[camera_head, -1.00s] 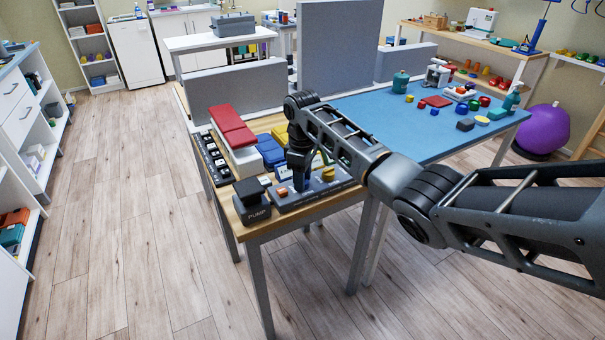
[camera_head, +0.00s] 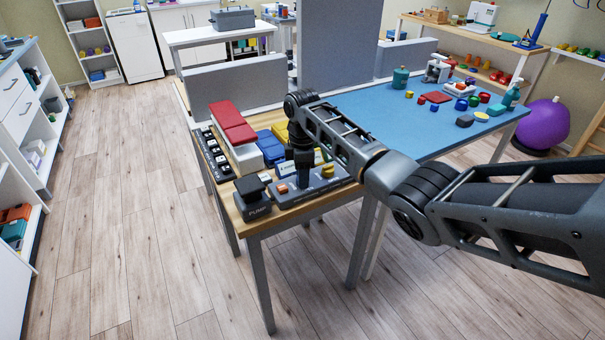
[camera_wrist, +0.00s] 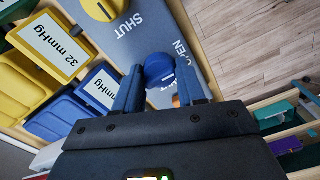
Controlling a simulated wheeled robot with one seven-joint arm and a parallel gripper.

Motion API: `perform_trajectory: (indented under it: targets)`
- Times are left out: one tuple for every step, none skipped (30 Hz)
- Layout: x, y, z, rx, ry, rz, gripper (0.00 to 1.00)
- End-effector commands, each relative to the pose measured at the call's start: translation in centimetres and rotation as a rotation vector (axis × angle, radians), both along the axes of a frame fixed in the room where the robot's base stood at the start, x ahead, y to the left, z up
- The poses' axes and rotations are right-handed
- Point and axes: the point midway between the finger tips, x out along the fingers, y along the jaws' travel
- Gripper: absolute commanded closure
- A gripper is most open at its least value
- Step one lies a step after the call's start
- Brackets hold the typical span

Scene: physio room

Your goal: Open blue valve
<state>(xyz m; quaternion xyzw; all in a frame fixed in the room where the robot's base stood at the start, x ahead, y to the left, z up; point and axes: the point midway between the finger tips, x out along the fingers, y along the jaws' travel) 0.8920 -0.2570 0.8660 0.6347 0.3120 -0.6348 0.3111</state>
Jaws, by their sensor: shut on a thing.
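The blue valve (camera_wrist: 158,70) is a round knob on a grey panel (camera_wrist: 150,35) in the wrist view. My gripper (camera_wrist: 160,78) has one finger on each side of the knob and is shut on it. A pale mark shows on the knob's near side. The word SHUT is printed on the panel beyond the knob, and a partly covered OPEN is to its right. In the head view my gripper (camera_head: 303,180) points down onto the panel (camera_head: 325,190) at the table's front end and hides the blue valve.
A yellow knob (camera_wrist: 103,6) sits on the same panel. Cuffs with mmHg labels, such as the yellow one (camera_wrist: 20,82), lie close by. A black PUMP box (camera_head: 252,200) stands left of the panel. A red-topped white box (camera_head: 235,135) is behind. The floor in front is clear.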

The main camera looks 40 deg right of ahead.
Motion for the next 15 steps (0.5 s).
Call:
perform_trajectory:
  targets:
    - [0.05, 0.06, 0.05, -0.001, -0.001, 0.004, 0.91]
    - [0.05, 0.06, 0.04, -0.001, -0.001, 0.004, 0.91]
    - [0.06, 0.06, 0.05, -0.001, -0.001, 0.004, 0.91]
    - [0.06, 0.06, 0.05, -0.001, -0.001, 0.004, 0.91]
    - [0.06, 0.06, 0.05, -0.001, -0.001, 0.004, 0.91]
    - [0.06, 0.06, 0.05, -0.001, -0.001, 0.004, 0.91]
    - [0.06, 0.07, 0.05, -0.001, -0.001, 0.004, 0.91]
    - [0.06, 0.07, 0.06, -0.001, -0.001, 0.004, 0.91]
    - [0.06, 0.07, 0.06, -0.001, -0.001, 0.003, 0.91]
    - [0.06, 0.07, 0.06, -0.001, -0.001, 0.004, 0.57]
    - [0.06, 0.07, 0.06, -0.001, -0.001, 0.003, 0.55]
    - [0.06, 0.06, 0.06, -0.001, -0.001, 0.003, 0.51]
    - [0.06, 0.06, 0.05, -0.001, -0.001, 0.003, 0.48]
    - [0.05, 0.05, 0.05, -0.001, -0.001, 0.003, 0.45]
    - [0.04, 0.04, 0.05, -0.001, -0.001, 0.002, 0.41]
